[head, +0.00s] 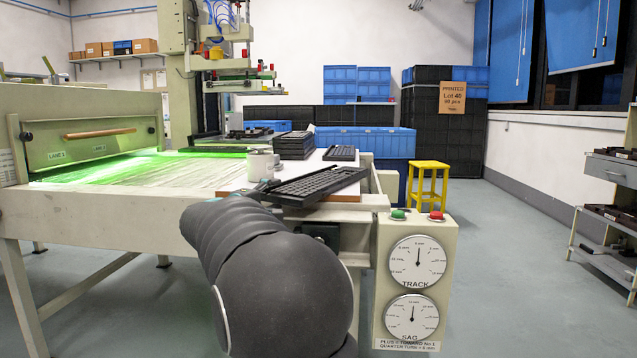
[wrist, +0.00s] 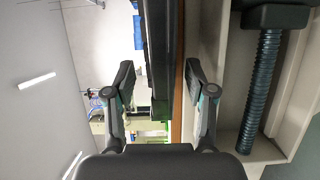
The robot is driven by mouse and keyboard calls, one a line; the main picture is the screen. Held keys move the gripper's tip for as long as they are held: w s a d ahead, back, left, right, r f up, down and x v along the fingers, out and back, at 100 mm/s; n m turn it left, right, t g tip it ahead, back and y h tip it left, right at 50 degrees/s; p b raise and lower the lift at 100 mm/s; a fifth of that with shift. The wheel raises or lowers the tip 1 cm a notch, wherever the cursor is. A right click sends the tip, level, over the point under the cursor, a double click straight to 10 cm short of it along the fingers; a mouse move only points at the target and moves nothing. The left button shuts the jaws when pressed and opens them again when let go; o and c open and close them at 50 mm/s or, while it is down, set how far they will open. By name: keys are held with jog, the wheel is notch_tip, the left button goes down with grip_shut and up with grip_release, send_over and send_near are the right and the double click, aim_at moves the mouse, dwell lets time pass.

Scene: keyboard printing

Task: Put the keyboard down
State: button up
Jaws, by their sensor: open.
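A dark keyboard (head: 312,186) lies at the front edge of a white-topped board (head: 236,180), near its right corner. Its near side seems to reach past the edge; I cannot tell whether all of it touches the board. My gripper (wrist: 160,84) is open. In the wrist view the keyboard's dark edge (wrist: 157,45) runs between the spread fingers, beside the board's brown edge (wrist: 178,105), with visible gaps to both fingers. In the head view my arm hides most of the gripper at the keyboard's left end.
A white mug (head: 261,164) stands just behind the keyboard. A stack of keyboards (head: 295,146) and another single keyboard (head: 340,153) are farther back on the board. A gauge box (head: 416,285) with green and red buttons stands at the front right. A yellow stool (head: 429,168) is behind.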

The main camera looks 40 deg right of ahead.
jog(key=x, duration=0.4)
jog(key=shift+w+d, duration=0.25)
jog(key=shift+d, duration=0.1)
grip_shut()
